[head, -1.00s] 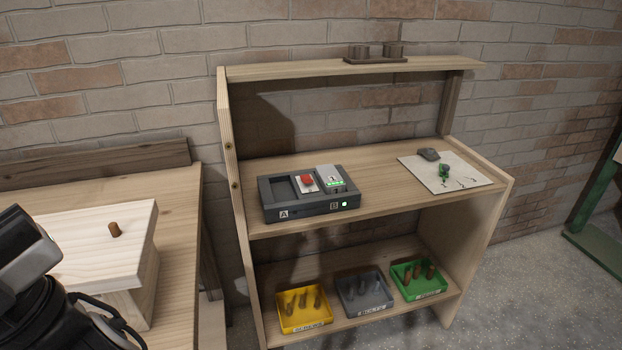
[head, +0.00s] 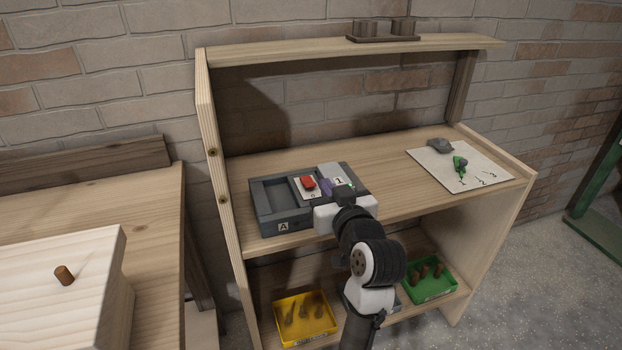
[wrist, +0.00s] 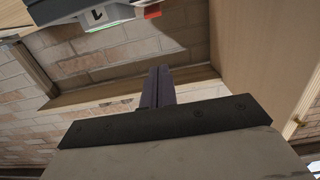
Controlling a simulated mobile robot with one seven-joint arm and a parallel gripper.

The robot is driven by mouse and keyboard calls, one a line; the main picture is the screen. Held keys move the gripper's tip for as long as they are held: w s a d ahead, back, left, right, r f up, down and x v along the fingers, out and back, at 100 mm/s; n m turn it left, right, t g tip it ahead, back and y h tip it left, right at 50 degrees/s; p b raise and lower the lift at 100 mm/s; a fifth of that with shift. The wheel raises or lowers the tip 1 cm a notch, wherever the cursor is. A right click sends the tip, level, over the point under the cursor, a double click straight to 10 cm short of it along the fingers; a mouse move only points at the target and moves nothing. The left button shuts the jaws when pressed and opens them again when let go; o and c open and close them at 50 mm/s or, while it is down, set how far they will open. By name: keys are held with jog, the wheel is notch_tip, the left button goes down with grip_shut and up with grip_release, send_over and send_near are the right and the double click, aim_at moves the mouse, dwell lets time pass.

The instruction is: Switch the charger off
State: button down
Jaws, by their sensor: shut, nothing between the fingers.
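The dark grey charger (head: 262,215) stands on the middle board of the wooden shelf, with its slot marked A to the left. Its red switch (head: 308,183) sits on a white plate in the middle. A light grey battery marked 1 (head: 337,174) sits in the right slot. My gripper (head: 326,187) is shut and empty, its purplish fingers just right of the switch; I cannot tell whether they touch anything. My arm hides the charger's front right part. In the wrist view the shut fingers (wrist: 157,84) show below the red switch (wrist: 152,10) at the top edge.
A paper sheet (head: 484,172) with a green item (head: 459,165) and a grey lump (head: 439,145) lies to the right. Yellow (head: 305,337) and green (head: 428,292) bins stand on the lower board. An upper board (head: 280,67) overhangs at the back.

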jog(key=p, duration=0.3)
send_over(314, 196)
jog(key=shift+w+a+f, duration=0.2)
jog(key=shift+w, duration=0.15)
jog(key=f, duration=0.3)
jog(key=shift+s+d, duration=0.1)
jog(key=shift+s, duration=0.1)
jog(key=shift+s+d+f, duration=0.1)
jog(key=shift+s+f, duration=0.15)
jog(key=shift+f, duration=0.3)
